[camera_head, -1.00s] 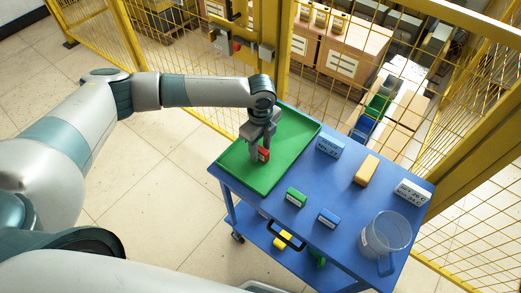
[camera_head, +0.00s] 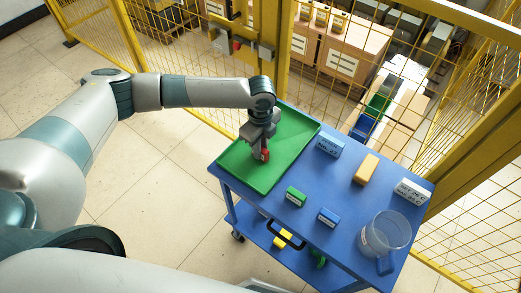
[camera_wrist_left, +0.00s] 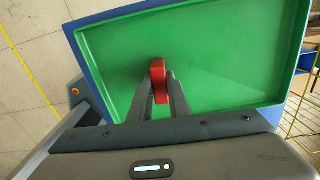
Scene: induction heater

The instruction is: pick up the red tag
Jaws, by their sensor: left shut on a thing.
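The red tag (camera_head: 264,155) is at the green tray (camera_head: 240,172) on the blue cart. My left gripper (camera_head: 259,155) points down over the tray with its fingers shut on the tag. In the left wrist view the red tag (camera_wrist_left: 158,76) stands between the fingertips of the left gripper (camera_wrist_left: 160,90), with the green tray floor (camera_wrist_left: 215,60) behind it. I cannot tell whether the tag touches the tray floor. My right gripper is not in view.
A yellow mesh fence (camera_head: 420,60) runs behind the cart.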

